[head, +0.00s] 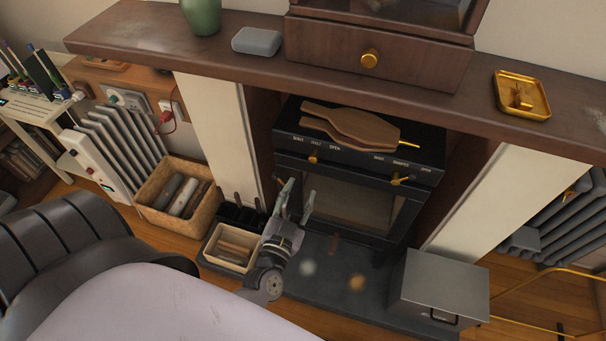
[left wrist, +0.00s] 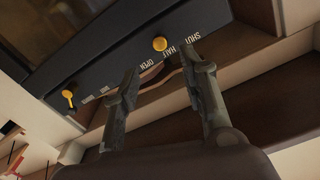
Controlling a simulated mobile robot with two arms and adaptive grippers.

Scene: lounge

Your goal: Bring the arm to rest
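My left gripper (head: 299,190) points up in front of the black stove (head: 350,196), with its two fingers spread and nothing between them. In the left wrist view the same open gripper (left wrist: 160,62) has its fingers towards the stove's front panel (left wrist: 115,62), which has a yellow knob (left wrist: 160,44) and the words SHUT, HALF and OPEN. Whether the fingertips touch the panel cannot be told. My right gripper is in neither view.
A wicker basket (head: 150,213), a small bin of logs (head: 211,247) and a grey metal box (head: 438,287) stand around the hearth (head: 330,282).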

